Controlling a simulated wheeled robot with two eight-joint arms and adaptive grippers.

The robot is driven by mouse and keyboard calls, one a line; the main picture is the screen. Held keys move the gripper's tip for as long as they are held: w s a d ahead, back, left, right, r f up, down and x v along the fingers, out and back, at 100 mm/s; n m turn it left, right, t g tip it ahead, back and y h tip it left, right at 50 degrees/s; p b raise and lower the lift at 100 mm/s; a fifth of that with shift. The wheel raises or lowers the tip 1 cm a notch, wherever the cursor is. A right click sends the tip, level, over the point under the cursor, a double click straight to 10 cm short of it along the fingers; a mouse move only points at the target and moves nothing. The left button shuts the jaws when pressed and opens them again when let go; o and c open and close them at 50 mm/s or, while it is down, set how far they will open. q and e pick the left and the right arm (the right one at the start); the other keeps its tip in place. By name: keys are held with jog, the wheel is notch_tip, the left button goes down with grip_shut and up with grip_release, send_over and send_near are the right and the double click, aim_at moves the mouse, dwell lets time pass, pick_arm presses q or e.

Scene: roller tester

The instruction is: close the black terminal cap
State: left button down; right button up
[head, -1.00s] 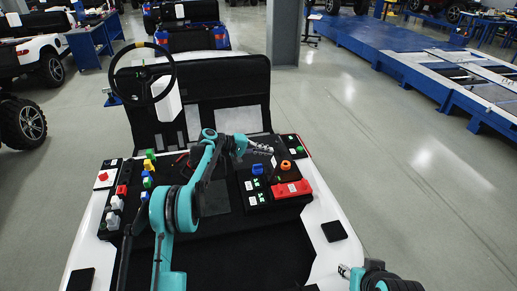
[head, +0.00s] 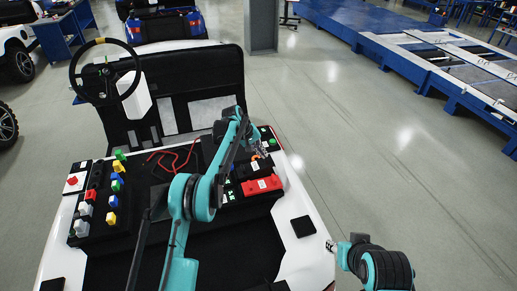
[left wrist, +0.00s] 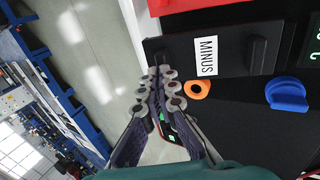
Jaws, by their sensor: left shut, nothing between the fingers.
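The black cap (left wrist: 228,45), with a white MINUS label, lies at the upper right of the left wrist view. I cannot tell whether its lid is raised or down. In the head view the black cap (head: 248,170) is just behind the red block and partly covered by my arm. My left gripper (left wrist: 160,90) is shut and empty, its fingertips beside the cap's lower left corner in that view. In the head view the left gripper (head: 263,151) is over the panel's right side. My right gripper (head: 331,246) is at the lower right, too small to read.
A red block (head: 262,186) sits in front of the cap. Colored connectors (head: 118,180) and a red button (head: 73,181) stand on the left panel. A steering wheel (head: 107,72) rises behind.

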pick_arm(q)
jog(key=shift+x, duration=1.05)
jog(key=shift+d+r, duration=0.1)
jog(key=shift+d, duration=0.1)
pick_arm(e)
jog(key=shift+w+d+f, duration=0.1)
jog(key=shift+d+f, duration=0.15)
jog(key=shift+f, duration=0.05)
pick_arm(q)
jog(key=shift+a+r, duration=0.1)
jog(key=shift+r, duration=0.05)
pick_arm(e)
jog(key=shift+a, duration=0.1)
pick_arm(q)
notch_tip(320, 180, up, 5)
jog(key=shift+r+p, duration=0.1)
jog(key=shift+p, duration=0.9)
notch_tip(320, 180, up, 9)
jog(key=p, duration=0.1)
pick_arm(e)
jog(key=r, duration=0.3)
jog(key=shift+w+r, duration=0.35)
jog(key=shift+r, duration=0.05)
